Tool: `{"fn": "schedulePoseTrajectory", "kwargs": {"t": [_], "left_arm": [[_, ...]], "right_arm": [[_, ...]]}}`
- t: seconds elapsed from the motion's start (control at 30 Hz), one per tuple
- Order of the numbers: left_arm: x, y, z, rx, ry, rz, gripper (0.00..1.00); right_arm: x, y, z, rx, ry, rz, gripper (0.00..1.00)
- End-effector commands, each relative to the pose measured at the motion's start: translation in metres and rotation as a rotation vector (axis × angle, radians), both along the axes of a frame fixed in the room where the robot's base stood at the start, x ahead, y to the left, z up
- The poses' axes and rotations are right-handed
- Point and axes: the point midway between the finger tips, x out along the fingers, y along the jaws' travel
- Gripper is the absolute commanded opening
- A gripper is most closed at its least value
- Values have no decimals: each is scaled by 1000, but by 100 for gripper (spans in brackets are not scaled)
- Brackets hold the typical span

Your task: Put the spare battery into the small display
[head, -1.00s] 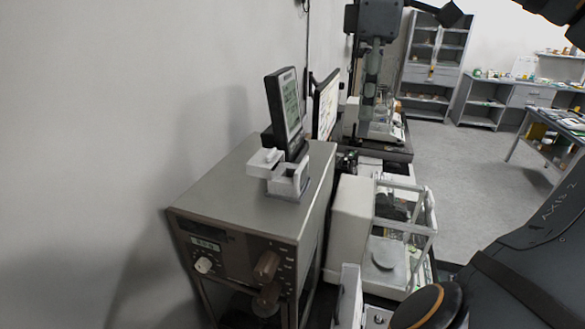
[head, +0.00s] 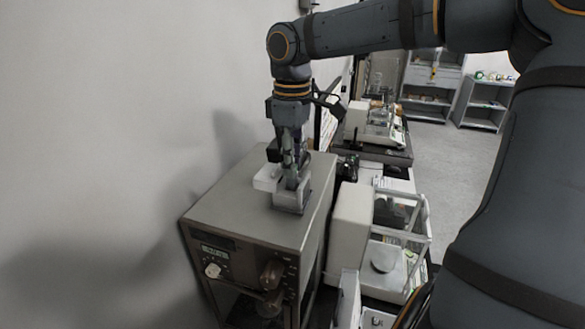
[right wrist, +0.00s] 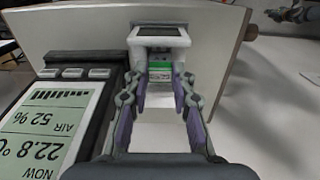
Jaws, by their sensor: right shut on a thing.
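My right gripper (head: 291,184) points down over a grey-white cradle (head: 290,203) on top of the brown-grey instrument. In the right wrist view its fingers (right wrist: 161,82) are shut on a small green piece with a pale label, which I take for the spare battery (right wrist: 160,73). The battery is at the opening of a small white unit with a dark screen, apparently the small display (right wrist: 160,36). How deep it sits I cannot tell.
A larger dark display with a lit screen (right wrist: 45,125) stands close beside the fingers. The instrument top (head: 232,197) is bare toward the front. A glass-sided balance (head: 352,225) stands to the right, with a wall on the left.

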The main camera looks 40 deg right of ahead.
Motion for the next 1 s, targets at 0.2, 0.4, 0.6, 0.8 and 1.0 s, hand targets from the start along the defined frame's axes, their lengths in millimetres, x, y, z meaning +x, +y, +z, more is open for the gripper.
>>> {"fn": "schedulePoseTrajectory", "kwargs": {"t": [0.2, 0.4, 0.6, 0.8, 1.0], "left_arm": [[0, 0, 4, 0, 1, 0, 30], [3, 0, 4, 1, -5, 0, 30], [4, 0, 4, 1, -6, 0, 30], [4, 1, 4, 1, -6, 0, 30], [4, 1, 4, 1, -6, 0, 30]], "right_arm": [[-1, 0, -25, 3, -2, 1, 0], [-1, 0, -26, 2, -1, 1, 0], [-1, 0, -32, 2, -1, 2, 0], [-1, 0, -32, 2, -1, 1, 47], [-1, 0, -32, 2, -1, 1, 47]]}}
